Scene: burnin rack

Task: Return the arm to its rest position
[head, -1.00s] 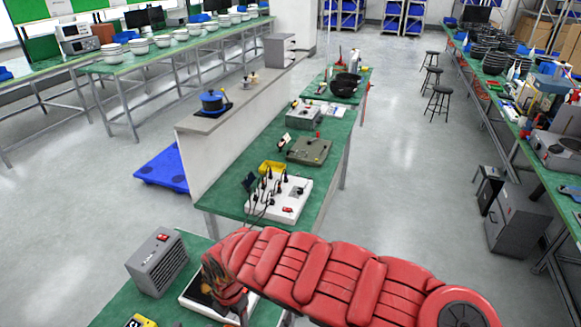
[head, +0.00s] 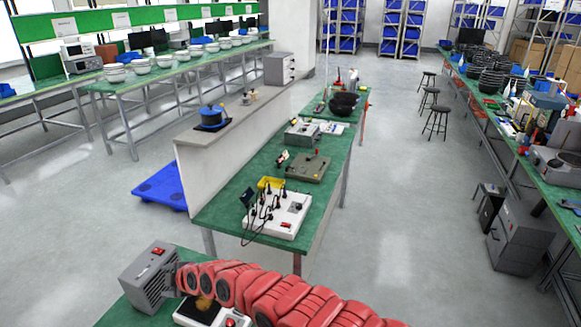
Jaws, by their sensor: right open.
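My red right arm comes in from the lower right and reaches left over the near green table. My right gripper (head: 176,284) is at its end, beside the right side of a grey box with a red switch (head: 150,276). The gripper is open and I see nothing held in it. I cannot tell whether it touches the box. My left arm and gripper are not in view.
A white device with a black top (head: 192,316) lies below the arm. Beyond it, a green bench (head: 232,200) carries a white box with black cables (head: 287,218) and a grey-green case (head: 306,167). The floor (head: 400,220) to the right is clear.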

